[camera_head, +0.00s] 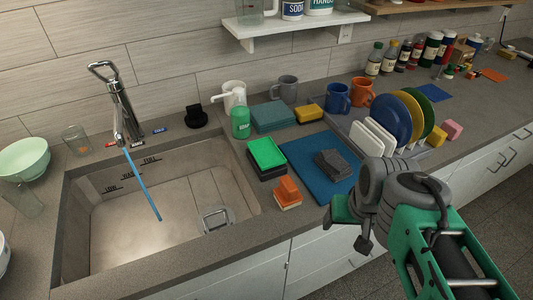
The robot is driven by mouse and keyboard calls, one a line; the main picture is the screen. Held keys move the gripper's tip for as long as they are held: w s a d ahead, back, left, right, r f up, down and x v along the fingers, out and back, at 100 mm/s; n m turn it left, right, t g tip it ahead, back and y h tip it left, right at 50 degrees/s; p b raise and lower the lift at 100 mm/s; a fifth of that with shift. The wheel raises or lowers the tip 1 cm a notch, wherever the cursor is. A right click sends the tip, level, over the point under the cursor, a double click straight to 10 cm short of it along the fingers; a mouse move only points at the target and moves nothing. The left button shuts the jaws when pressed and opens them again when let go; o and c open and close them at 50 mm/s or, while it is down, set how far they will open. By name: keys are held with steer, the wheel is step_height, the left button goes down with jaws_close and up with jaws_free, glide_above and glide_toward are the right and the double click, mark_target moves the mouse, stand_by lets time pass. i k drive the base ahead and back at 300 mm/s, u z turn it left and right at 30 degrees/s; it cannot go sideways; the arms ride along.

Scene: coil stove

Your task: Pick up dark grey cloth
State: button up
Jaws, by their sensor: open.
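A dark grey folded cloth (333,163) lies on the right part of a blue mat (307,158) on the counter, right of the sink. My gripper (352,224) reaches in from the lower right, in front of the mat near the counter's front edge. It is open and apart from the cloth, which is up and to its left in the picture. Nothing shows between the fingers. The wrist partly hides the counter behind it, but the cloth is in full view.
Left of the mat are a green-topped stack (266,153) and orange blocks (288,191). The sink (160,205) opens further left. Mugs (337,97) stand behind.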

mark_target(331, 162)
steer(key=u, duration=4.1)
steer(key=k, duration=0.95)
steer(key=z, duration=1.05)
